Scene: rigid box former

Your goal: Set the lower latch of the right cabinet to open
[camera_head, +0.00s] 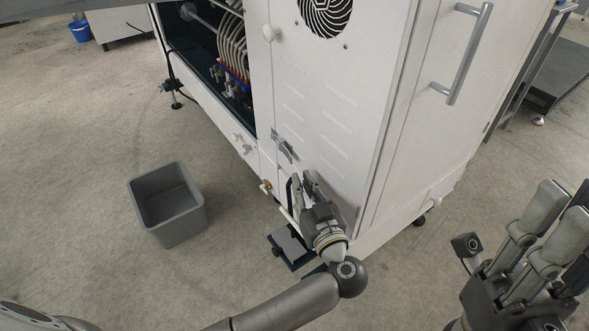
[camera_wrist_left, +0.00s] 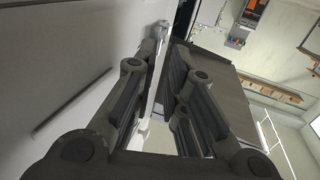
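The right cabinet (camera_head: 330,110) is a tall white box with a round fan grille on its narrow face. Its lower latch (camera_head: 283,146) is a small grey metal handle low on that face's left edge, lying slanted. My left gripper (camera_head: 302,178) is just below the latch, with its two fingers apart and nothing visible between them. In the left wrist view, the left gripper's fingers (camera_wrist_left: 166,65) point along the white panel, and a small metal piece, likely the latch (camera_wrist_left: 160,30), shows just beyond their tips. My right gripper (camera_head: 520,245) is open and empty at the lower right.
A grey bin (camera_head: 168,204) stands on the floor left of the cabinet. A white rounded fitting (camera_head: 268,33) sits higher on the same edge. A long door handle (camera_head: 464,52) is on the cabinet's right face. The open machine bay (camera_head: 215,60) lies to the left.

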